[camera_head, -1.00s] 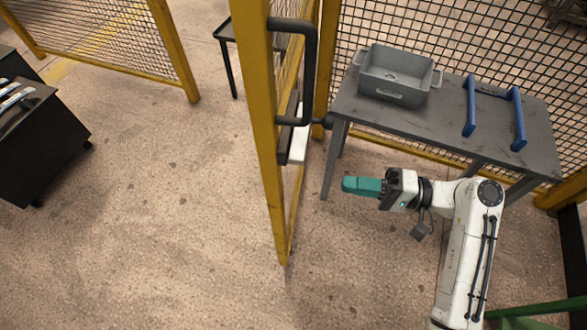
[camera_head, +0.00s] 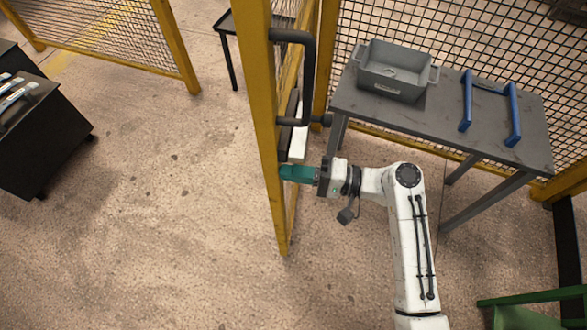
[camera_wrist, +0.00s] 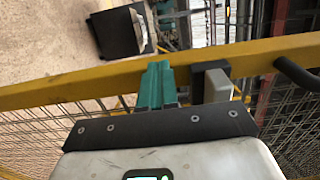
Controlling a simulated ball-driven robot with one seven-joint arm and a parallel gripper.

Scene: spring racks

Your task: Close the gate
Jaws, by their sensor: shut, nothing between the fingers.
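The yellow-framed mesh gate (camera_head: 262,130) stands swung open, seen nearly edge-on in the middle of the head view. It carries a dark U-shaped handle (camera_head: 309,75) and a dark and white latch block (camera_head: 298,140) below it. My gripper (camera_head: 283,172), with teal fingers, is shut and empty. Its fingertips are at the gate's frame just under the latch block; whether they touch cannot be told. In the wrist view the teal fingers (camera_wrist: 157,85) reach to the yellow bar (camera_wrist: 110,78), beside the grey latch block (camera_wrist: 212,82).
A grey table (camera_head: 440,120) with a grey bin (camera_head: 392,72) and a blue-handled item (camera_head: 512,115) stands right of the gate by the mesh fence. A black cabinet (camera_head: 45,140) stands at the left. A green frame (camera_head: 535,297) is at lower right.

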